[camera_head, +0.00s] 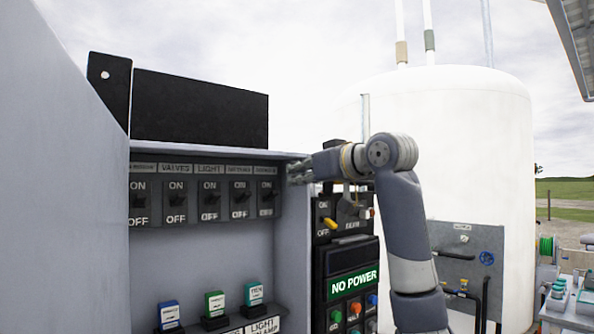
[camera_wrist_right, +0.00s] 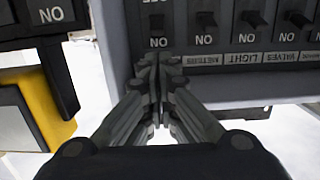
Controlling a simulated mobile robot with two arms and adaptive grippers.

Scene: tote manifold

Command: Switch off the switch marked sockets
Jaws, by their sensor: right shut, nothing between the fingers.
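A row of black switches stands in the grey cabinet in the head view, each with ON above and OFF below. The name labels above them are small; VALVES and LIGHT are legible, and I cannot make out one reading sockets. The rightmost switch (camera_head: 267,196) is nearest my right gripper (camera_head: 298,174). In the wrist view, turned upside down, my right gripper (camera_wrist_right: 155,62) is shut and empty, its fingertips just at this end switch (camera_wrist_right: 156,22) and covering its label. Whether they touch is unclear. The neighbouring switch (camera_wrist_right: 206,20) is beside it. My left gripper is not in view.
The cabinet's right side wall (camera_head: 296,240) stands close to my right gripper. Right of it is a panel with a yellow handle (camera_head: 329,223) and a green NO POWER sign (camera_head: 354,283). Small coloured breakers (camera_head: 214,304) sit low in the cabinet. A white tank (camera_head: 480,150) stands behind.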

